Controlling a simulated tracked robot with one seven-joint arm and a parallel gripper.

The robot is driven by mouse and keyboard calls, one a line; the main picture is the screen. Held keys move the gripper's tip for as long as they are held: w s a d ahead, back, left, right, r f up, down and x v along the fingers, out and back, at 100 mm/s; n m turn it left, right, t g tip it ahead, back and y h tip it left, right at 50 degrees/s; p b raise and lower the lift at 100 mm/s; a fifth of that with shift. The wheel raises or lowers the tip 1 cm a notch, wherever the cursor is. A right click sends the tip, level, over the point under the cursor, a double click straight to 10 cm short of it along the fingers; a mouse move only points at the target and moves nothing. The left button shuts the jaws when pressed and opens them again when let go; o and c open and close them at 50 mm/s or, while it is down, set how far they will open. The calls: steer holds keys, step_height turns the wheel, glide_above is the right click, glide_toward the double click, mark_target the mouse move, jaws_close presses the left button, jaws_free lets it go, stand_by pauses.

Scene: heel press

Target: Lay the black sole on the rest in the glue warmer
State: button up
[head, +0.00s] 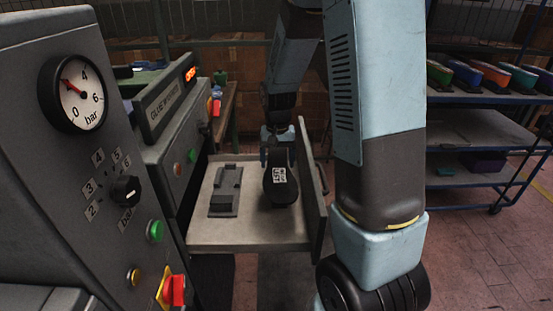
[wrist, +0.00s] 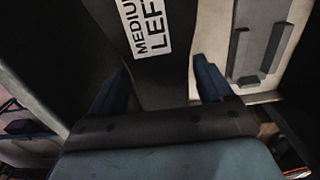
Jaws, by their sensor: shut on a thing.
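The black sole (head: 281,188) hangs from my gripper (head: 277,140) in the head view, over the right part of the glue warmer's pale shelf (head: 246,238). Its white label, reading "MEDIUM LEF" in part, shows in the wrist view, where the sole (wrist: 172,78) lies between the two blue fingers of my gripper (wrist: 160,82). My gripper is shut on the sole. The dark rest (head: 227,190) stands on the shelf, left of the sole and apart from it; it also shows at the upper right in the wrist view (wrist: 260,52). I cannot tell whether the sole touches the shelf.
The warmer's open door (head: 313,190) stands upright along the shelf's right side. The warmer's control panel (head: 180,140) rises at its left. A grey press panel with a gauge (head: 75,95) fills the near left. A rack of coloured shoes (head: 485,75) stands far right.

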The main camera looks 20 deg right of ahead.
steer(key=shift+f, duration=0.1)
steer(key=o, duration=1)
steer(key=shift+r, duration=6.8)
